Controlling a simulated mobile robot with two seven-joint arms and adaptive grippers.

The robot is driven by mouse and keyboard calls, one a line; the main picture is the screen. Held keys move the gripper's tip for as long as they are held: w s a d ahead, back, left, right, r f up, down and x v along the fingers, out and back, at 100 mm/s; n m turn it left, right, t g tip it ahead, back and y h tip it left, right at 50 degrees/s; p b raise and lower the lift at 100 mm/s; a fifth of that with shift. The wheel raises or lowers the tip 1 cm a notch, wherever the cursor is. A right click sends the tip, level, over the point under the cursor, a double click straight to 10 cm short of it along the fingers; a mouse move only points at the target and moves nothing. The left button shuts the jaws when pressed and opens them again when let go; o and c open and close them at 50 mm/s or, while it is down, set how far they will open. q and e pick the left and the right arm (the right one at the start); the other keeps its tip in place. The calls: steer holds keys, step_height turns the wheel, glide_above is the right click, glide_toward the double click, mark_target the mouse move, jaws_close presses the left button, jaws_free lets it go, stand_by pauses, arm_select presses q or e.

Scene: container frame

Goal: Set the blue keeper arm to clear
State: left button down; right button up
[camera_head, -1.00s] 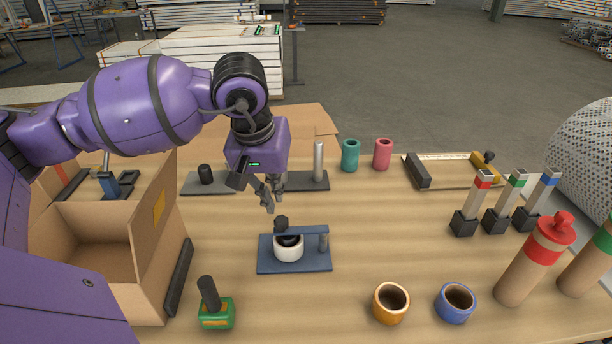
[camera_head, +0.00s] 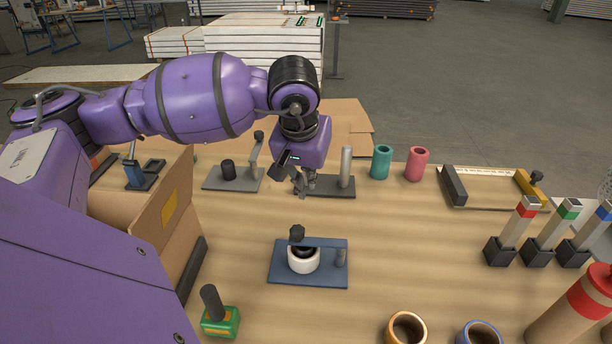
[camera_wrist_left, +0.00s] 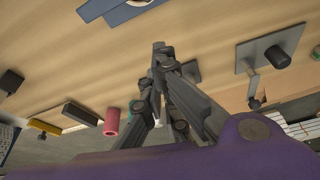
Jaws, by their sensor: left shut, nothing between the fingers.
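The blue keeper arm (camera_head: 322,242) lies across the top of a white ring (camera_head: 304,260), from a post at the right to a black knob (camera_head: 297,233) at its left end. The ring and post stand on a blue base plate (camera_head: 308,277). Part of the blue fixture shows at the top of the left wrist view (camera_wrist_left: 118,14). My left gripper (camera_head: 301,191) is shut and empty, beyond the knob and apart from it. It also shows in the left wrist view (camera_wrist_left: 160,52). My right gripper is not in view.
Behind my left gripper are a grey plate (camera_head: 243,184) with a black peg and a dark plate (camera_head: 335,191) with a silver post. Teal (camera_head: 381,162) and pink (camera_head: 416,164) cylinders stand right of them. An open cardboard box (camera_head: 150,225) is at left.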

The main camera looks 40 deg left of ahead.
arm_select(q)
step_height(320, 180, down, 6)
steer(key=s+p, duration=0.2)
steer(key=shift+d, duration=0.25)
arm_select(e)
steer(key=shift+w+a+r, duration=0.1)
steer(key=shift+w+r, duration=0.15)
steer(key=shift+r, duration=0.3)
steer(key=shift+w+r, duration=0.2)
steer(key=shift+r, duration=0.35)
